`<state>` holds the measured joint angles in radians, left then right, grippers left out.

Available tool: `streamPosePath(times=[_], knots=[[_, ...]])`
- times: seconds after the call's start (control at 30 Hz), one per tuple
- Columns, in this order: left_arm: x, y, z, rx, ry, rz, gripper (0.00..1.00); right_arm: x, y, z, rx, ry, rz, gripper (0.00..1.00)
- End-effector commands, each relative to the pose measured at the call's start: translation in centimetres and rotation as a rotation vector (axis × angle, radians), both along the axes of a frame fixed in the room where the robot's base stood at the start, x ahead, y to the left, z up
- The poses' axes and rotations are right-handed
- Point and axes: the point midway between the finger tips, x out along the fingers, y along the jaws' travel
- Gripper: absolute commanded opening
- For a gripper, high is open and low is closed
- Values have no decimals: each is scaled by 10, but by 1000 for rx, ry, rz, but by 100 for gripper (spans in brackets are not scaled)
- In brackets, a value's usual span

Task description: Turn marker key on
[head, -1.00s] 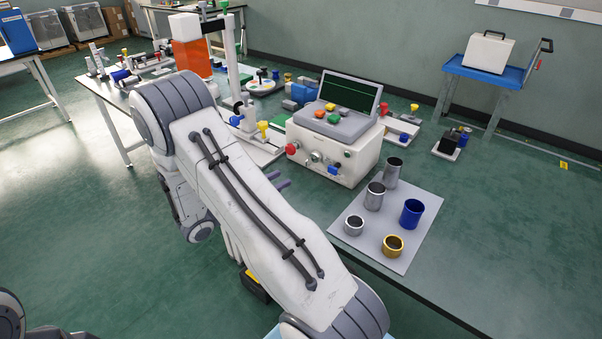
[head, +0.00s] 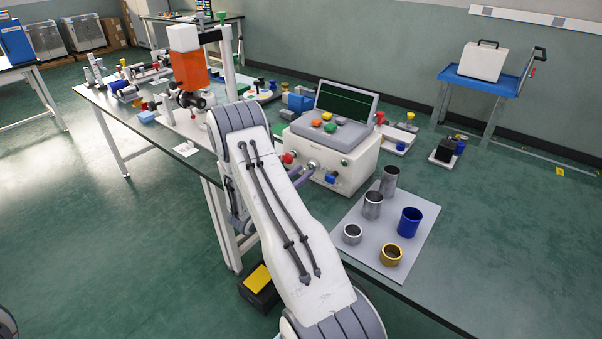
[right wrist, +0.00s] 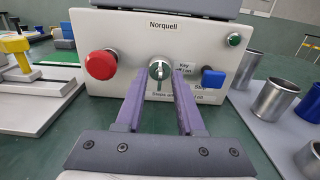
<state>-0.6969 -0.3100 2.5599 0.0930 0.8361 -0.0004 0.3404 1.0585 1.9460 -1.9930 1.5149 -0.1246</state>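The marker box (head: 328,165) is a white case on the bench, with a screen and several coloured buttons on top. It also shows in the right wrist view (right wrist: 118,28), labelled "Norquell". Its key switch (right wrist: 159,68) is a round silver dial with an upright grip, between a red mushroom button (right wrist: 101,64) and a blue knob (right wrist: 213,77). My right gripper (right wrist: 158,82) has purple fingers held apart and empty, pointing at the key from the front. The fingertips flank the key in the picture; whether they reach it, I cannot tell. My left gripper is out of view.
A grey mat (head: 367,244) with several metal, blue and gold cups lies right of the box. A small green button (right wrist: 234,40) sits on the panel's upper right. An orange and white apparatus (head: 190,70) stands behind left on the bench.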

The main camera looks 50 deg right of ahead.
Motion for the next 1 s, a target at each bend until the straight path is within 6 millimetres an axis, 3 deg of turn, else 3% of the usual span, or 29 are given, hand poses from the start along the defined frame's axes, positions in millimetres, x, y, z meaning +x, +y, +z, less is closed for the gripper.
streamPosePath(times=[0.27, 0.4, 0.77, 1.0], knots=[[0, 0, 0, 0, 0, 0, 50, 0, -2, 0, 1, 1, 0, 38], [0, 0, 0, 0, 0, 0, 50, 0, -2, 0, 1, 1, 0, 0], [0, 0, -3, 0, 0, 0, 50, 0, -2, -1, 2, -21, 0, 0], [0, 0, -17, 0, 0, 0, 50, -1, -2, -3, 11, -133, 0, 0]])
